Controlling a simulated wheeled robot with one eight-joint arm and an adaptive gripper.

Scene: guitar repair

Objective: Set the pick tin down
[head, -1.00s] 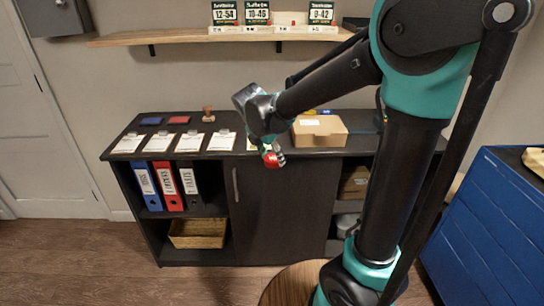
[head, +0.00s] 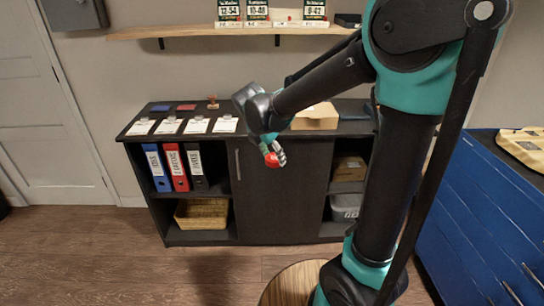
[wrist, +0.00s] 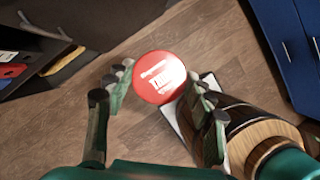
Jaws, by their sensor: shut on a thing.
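The pick tin is a small round red tin with white lettering on its lid. In the wrist view the pick tin (wrist: 160,78) sits between the two fingers of my gripper (wrist: 158,100), which is shut on it. In the head view my gripper (head: 273,152) holds the red tin (head: 271,160) in the air in front of the dark cabinet (head: 275,200). The tin's sides are partly hidden by the fingers.
The cabinet top carries several paper cards (head: 197,125), a stamp (head: 212,102) and a cardboard box (head: 315,117). A blue drawer chest (head: 480,215) stands at the right with a tan item (head: 524,145) on top.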

